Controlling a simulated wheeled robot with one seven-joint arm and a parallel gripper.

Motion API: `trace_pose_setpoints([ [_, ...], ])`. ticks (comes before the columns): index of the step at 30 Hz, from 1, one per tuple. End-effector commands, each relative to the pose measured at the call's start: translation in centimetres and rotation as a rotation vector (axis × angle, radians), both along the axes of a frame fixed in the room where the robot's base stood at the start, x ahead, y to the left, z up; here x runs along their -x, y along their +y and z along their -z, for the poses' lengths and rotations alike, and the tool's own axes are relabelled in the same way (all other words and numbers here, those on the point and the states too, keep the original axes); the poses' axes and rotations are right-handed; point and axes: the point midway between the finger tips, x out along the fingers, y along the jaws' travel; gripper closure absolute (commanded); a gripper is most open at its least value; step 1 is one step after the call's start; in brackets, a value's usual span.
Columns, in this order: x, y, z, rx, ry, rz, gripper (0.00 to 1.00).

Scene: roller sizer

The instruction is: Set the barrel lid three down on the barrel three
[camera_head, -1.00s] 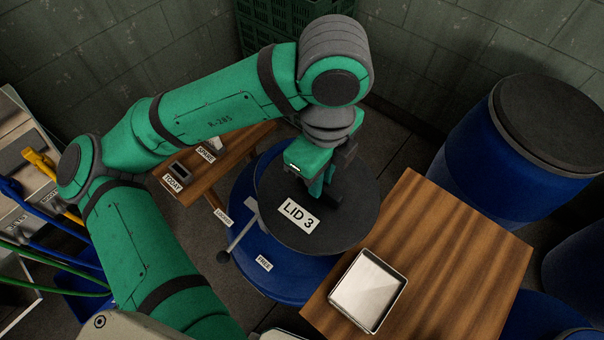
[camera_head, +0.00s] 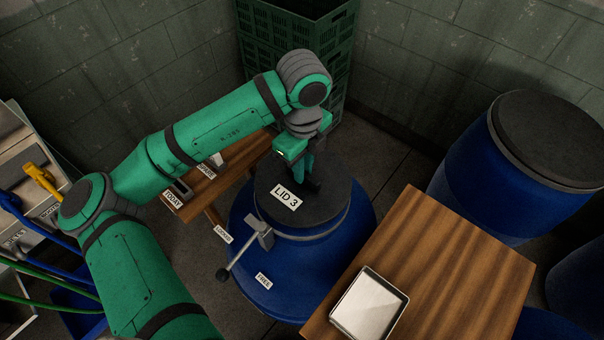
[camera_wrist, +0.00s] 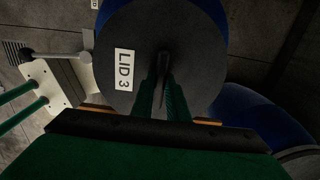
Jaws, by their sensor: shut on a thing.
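The barrel lid three is a dark grey disc (camera_head: 322,206) with a white "LID 3" label; it also fills the middle of the wrist view (camera_wrist: 190,40). It lies at the mouth of a blue barrel (camera_head: 335,262) with a "FREE" label and a grey clamp ring with a lever (camera_head: 240,250) at its left. The lid looks level and centred on the barrel top, but I cannot tell whether it is fully seated. My gripper (camera_head: 308,186) is above the lid, shut on its handle, which the fingers mostly hide. The fingers also show in the wrist view (camera_wrist: 164,100).
A wooden table (camera_head: 440,265) with a metal tray (camera_head: 398,318) stands at the right front. Another blue barrel (camera_head: 475,185) with a dark lid stands at the right. A low wooden bench (camera_head: 225,178) is behind left, and green crates (camera_head: 290,45) stand at the back wall.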

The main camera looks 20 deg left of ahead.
Motion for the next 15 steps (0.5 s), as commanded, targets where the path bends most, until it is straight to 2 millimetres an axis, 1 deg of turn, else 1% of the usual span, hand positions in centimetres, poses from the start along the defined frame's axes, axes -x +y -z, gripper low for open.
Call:
trace_pose_setpoints([
  [3,-0.7,0.5,1.1,0.001,0.001,-0.003,1.0],
  [6,-0.6,0.5,2.6,0.0,0.001,-0.001,1.0],
  [9,-0.6,0.5,3.6,0.0,-0.001,-0.001,1.0],
  [15,-0.6,0.5,3.9,-0.001,-0.001,-0.001,1.0],
])
